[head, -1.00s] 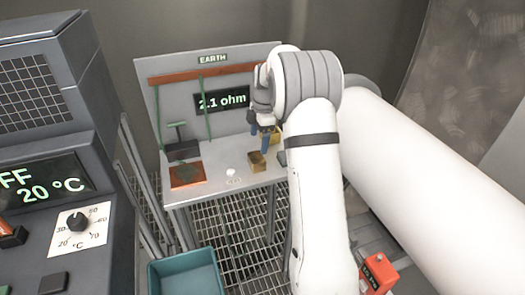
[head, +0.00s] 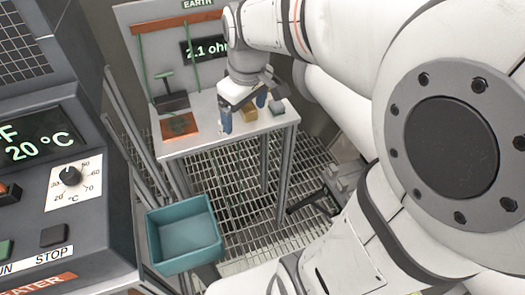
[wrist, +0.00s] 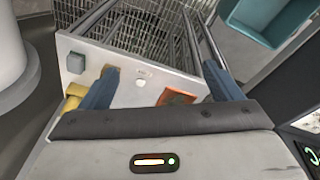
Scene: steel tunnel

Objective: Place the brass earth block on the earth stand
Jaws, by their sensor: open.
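The brass earth block (head: 249,110) is on the pale top of the earth stand (head: 205,141), left of a small grey block. I cannot tell finger height or contact. An orange-brown plate (head: 180,125) lies bare on the stand's left side.
The grey block (head: 276,107) sits near the stand's right edge. A teal bin (head: 184,234) is below. The control cabinet (head: 60,170) is at left.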

